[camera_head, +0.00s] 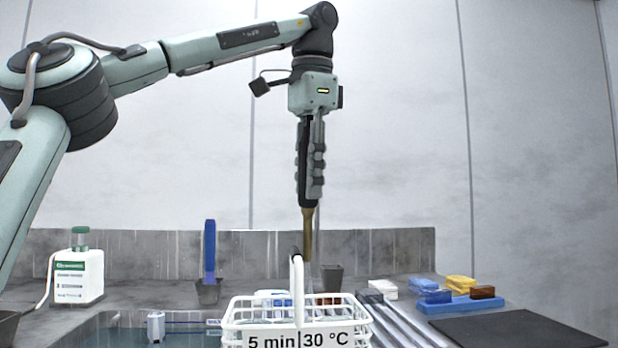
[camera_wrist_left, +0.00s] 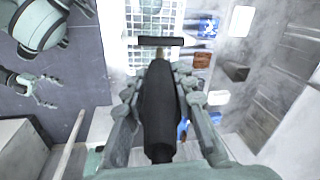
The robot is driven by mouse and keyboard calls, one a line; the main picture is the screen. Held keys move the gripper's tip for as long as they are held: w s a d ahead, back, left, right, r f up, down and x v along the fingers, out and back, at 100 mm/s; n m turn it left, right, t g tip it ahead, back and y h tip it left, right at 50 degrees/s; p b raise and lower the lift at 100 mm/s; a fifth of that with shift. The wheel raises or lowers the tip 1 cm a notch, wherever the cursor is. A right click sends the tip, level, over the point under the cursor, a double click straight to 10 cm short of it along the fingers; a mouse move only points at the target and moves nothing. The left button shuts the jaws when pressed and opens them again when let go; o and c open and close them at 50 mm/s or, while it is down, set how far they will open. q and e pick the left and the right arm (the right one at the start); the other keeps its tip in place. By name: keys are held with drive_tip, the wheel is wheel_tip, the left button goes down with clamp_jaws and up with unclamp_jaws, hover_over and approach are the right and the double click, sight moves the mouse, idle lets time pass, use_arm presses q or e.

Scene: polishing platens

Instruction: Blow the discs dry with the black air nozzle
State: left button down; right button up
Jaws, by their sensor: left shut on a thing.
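My left gripper (camera_head: 311,185) points down and is shut on the black air nozzle (camera_head: 303,165). The nozzle's brass tip (camera_head: 308,235) hangs just above the handle of a white wire basket (camera_head: 298,318) marked "5 min | 30 °C". In the left wrist view the black nozzle body (camera_wrist_left: 157,110) lies between my fingers, its tip close to the basket's dark handle grip (camera_wrist_left: 160,41) in the picture. The discs do not show clearly; the basket's lattice hides what is inside. In the left wrist view, what seems to be my right gripper (camera_wrist_left: 36,88) shows small over the floor.
A sink basin (camera_head: 110,330) lies left of the basket. A white bottle (camera_head: 78,272) and a blue upright tool in a dark cup (camera_head: 208,291) stand behind. Coloured blocks (camera_head: 460,284) and a black mat (camera_head: 515,330) lie right. The air above the counter is free.

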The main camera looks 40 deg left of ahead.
idle(0.4)
use_arm(q)
drive_tip(key=shift+r+p, duration=1.9)
drive_tip(key=shift+r, duration=0.7)
drive_tip(key=shift+f, duration=0.15)
